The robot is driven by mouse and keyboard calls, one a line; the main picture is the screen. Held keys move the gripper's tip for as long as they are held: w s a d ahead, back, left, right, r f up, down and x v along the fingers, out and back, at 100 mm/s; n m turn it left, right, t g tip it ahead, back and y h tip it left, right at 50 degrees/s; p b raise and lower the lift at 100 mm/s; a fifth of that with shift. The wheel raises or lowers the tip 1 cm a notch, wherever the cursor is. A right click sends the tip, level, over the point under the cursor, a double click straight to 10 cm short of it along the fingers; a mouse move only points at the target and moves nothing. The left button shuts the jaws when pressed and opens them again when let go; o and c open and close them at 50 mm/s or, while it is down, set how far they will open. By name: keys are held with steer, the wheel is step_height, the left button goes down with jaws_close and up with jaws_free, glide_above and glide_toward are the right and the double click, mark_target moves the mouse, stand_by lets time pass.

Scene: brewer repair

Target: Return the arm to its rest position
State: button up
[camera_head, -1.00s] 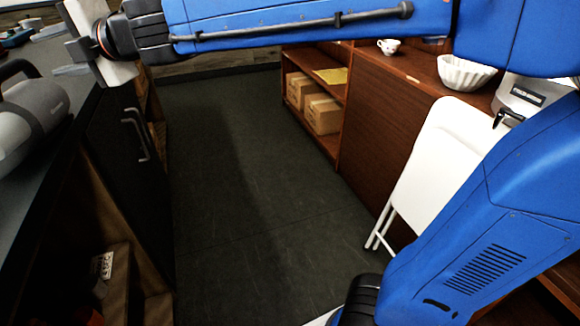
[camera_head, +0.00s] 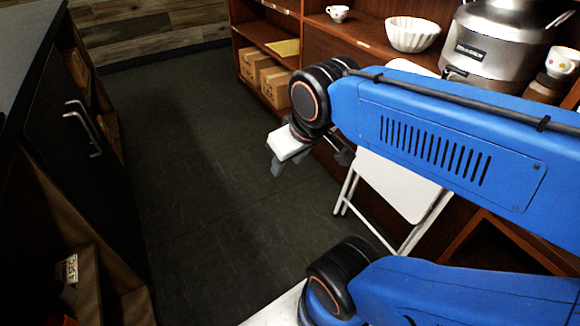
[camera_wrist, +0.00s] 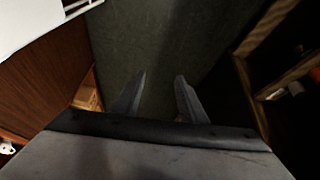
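My gripper (camera_head: 309,163) hangs in front of the brown cabinet and the white folding chair in the head view, pointing down over the dark floor. In the wrist view its two grey fingers (camera_wrist: 160,88) stand apart with bare floor between them. It is open and holds nothing. My blue arm is folded back and fills the right side of the head view.
The white folding chair (camera_head: 398,188) stands close behind my arm. The cabinet top holds a white fluted bowl (camera_head: 412,35), a cup (camera_head: 338,14) and a metal brewer (camera_head: 490,45). Boxes (camera_head: 275,85) sit on the shelf. The aisle floor (camera_head: 190,150) is clear.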

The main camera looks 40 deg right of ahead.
steer(key=shift+s+a+f+m, duration=0.25)
steer(key=shift+s+f, duration=0.25)
steer(key=shift+s, duration=0.25)
stand_by(2.0)
